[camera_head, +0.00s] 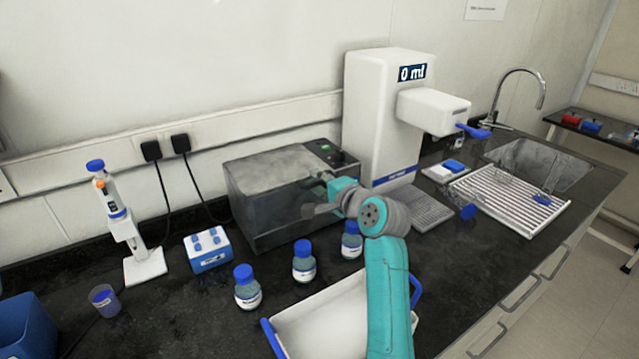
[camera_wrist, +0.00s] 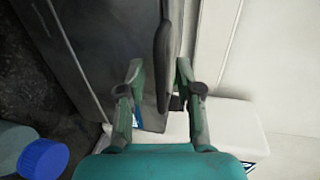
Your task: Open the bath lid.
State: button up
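The bath is a grey metal box (camera_head: 262,207) on the dark counter, left of the white dispenser. Its lid (camera_head: 270,168) lies flat and closed on top. My gripper (camera_head: 318,200) is at the front right of the bath, partly hidden by my arm. In the wrist view, my gripper (camera_wrist: 158,75) has its two fingers apart, with a dark handle (camera_wrist: 163,60) running between them. The handle is nearer the right finger, and a gap shows on the left. I cannot tell whether the right finger touches it.
Three blue-capped bottles (camera_head: 303,262) stand close in front of the bath. A white tray (camera_head: 320,320) with blue handles lies at the front. The tall white dispenser (camera_head: 372,110) stands right of the bath. A blue rack (camera_head: 208,252) and pipette stand (camera_head: 146,264) are left.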

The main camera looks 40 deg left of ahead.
grip_shut()
